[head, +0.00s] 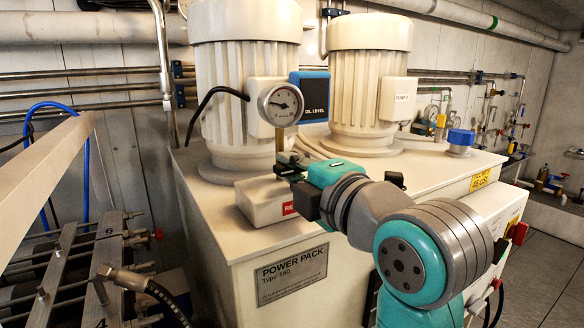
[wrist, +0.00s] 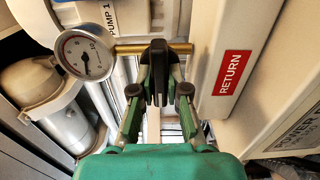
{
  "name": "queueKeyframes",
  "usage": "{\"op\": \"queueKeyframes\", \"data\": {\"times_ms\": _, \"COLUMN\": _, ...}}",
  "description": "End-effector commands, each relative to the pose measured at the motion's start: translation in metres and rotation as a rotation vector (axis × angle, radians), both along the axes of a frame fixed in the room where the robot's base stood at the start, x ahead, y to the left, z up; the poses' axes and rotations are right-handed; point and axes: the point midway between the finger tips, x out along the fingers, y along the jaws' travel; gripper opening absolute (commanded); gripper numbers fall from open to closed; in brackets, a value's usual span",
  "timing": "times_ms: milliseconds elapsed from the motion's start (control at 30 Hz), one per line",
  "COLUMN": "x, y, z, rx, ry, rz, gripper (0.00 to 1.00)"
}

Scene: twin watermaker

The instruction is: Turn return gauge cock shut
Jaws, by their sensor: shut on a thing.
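The return pressure gauge (head: 281,104) has a round white dial and stands on a thin brass stem (head: 279,141) above a white block (head: 258,203) with a red label. In the wrist view the gauge (wrist: 84,52) is at upper left, its brass stem (wrist: 183,48) runs right towards the block, and the red RETURN label (wrist: 232,73) is readable. My gripper (head: 286,164) is at the stem, just above the block.
The power pack cabinet (head: 225,247) carries two large white motors, the left one (head: 246,50) close behind the gauge. An oil level box (head: 310,97) and a blue-capped filler (head: 460,141) stand on top. Hoses and a pipe rack (head: 70,262) are at lower left.

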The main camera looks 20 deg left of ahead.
Motion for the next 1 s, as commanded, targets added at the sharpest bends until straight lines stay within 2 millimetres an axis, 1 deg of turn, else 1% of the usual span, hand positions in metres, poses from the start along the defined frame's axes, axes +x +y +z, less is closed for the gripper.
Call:
{"op": "queueKeyframes", "data": {"times_ms": 100, "x": 0.000, "y": 0.000, "z": -0.002, "rx": -0.004, "ry": 0.003, "rz": 0.002, "gripper": 0.00}}
{"op": "queueKeyframes", "data": {"times_ms": 133, "x": 0.000, "y": 0.000, "z": -0.002, "rx": -0.004, "ry": 0.003, "rz": 0.002, "gripper": 0.19}}
{"op": "queueKeyframes", "data": {"times_ms": 167, "x": 0.000, "y": 0.000, "z": -0.002, "rx": -0.004, "ry": 0.003, "rz": 0.002, "gripper": 0.26}}
{"op": "queueKeyframes", "data": {"times_ms": 200, "x": 0.000, "y": 0.000, "z": -0.002, "rx": -0.003, "ry": 0.002, "rz": 0.002, "gripper": 0.36}}
{"op": "queueKeyframes", "data": {"times_ms": 233, "x": 0.000, "y": 0.000, "z": -0.002, "rx": -0.003, "ry": 0.002, "rz": 0.001, "gripper": 0.40}}
{"op": "queueKeyframes", "data": {"times_ms": 533, "x": -0.001, "y": -0.001, "z": -0.001, "rx": -0.001, "ry": 0.002, "rz": 0.001, "gripper": 0.40}}
{"op": "queueKeyframes", "data": {"times_ms": 667, "x": -0.005, "y": -0.008, "z": 0.000, "rx": -0.001, "ry": 0.001, "rz": -0.001, "gripper": 0.40}}
{"op": "queueKeyframes", "data": {"times_ms": 767, "x": -0.013, "y": -0.020, "z": 0.000, "rx": -0.001, "ry": -0.001, "rz": -0.003, "gripper": 0.40}}
{"op": "queueKeyframes", "data": {"times_ms": 1000, "x": -0.041, "y": -0.060, "z": 0.000, "rx": -0.001, "ry": -0.001, "rz": -0.003, "gripper": 0.40}}
